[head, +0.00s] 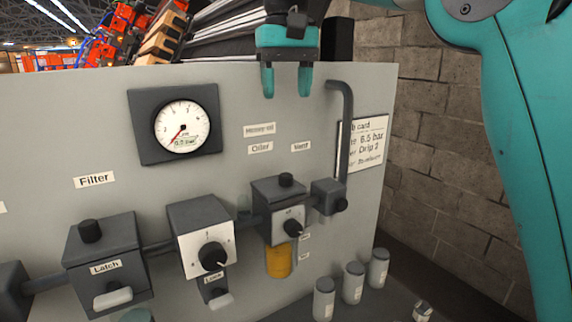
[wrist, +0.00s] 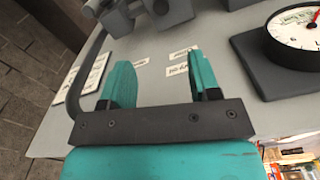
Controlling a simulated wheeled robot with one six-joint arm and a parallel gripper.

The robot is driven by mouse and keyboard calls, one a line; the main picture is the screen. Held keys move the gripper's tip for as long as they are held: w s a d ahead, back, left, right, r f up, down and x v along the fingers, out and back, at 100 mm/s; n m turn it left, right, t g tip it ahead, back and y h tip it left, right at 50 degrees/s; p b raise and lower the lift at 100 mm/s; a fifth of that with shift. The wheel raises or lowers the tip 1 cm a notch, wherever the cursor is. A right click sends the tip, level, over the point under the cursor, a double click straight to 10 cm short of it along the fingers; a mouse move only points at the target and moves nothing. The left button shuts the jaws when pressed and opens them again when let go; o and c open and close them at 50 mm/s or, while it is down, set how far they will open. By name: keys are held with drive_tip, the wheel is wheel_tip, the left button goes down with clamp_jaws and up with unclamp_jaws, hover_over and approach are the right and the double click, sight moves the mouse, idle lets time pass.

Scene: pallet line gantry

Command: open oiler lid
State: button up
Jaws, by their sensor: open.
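The oiler (head: 280,222) is a dark grey box with a light front dial plate and a black dial knob, mounted on the panel below the "Oiler" label (head: 260,148). Its lid (head: 278,189) lies flat on top and carries a small black knob (head: 286,180). An amber bowl (head: 278,262) hangs beneath it. My gripper (head: 286,88) is open and empty, its fingers pointing down, well above the oiler and apart from it. In the wrist view its two fingers (wrist: 161,70) stand wide apart with only panel and labels between them.
A pressure gauge (head: 182,125) sits left of my gripper. A grey pipe (head: 348,120) runs down the right to a small vent block (head: 327,195). The regulator (head: 201,235) and filter box (head: 104,260) stand left of the oiler. Several grey canisters (head: 353,283) stand lower right.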

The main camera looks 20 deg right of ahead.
sight(286, 175)
wheel_tip(286, 175, down, 17)
drive_tip(key=shift+w+r+p, duration=0.1)
drive_tip(key=shift+w+p, duration=0.05)
drive_tip(key=shift+p, duration=0.5)
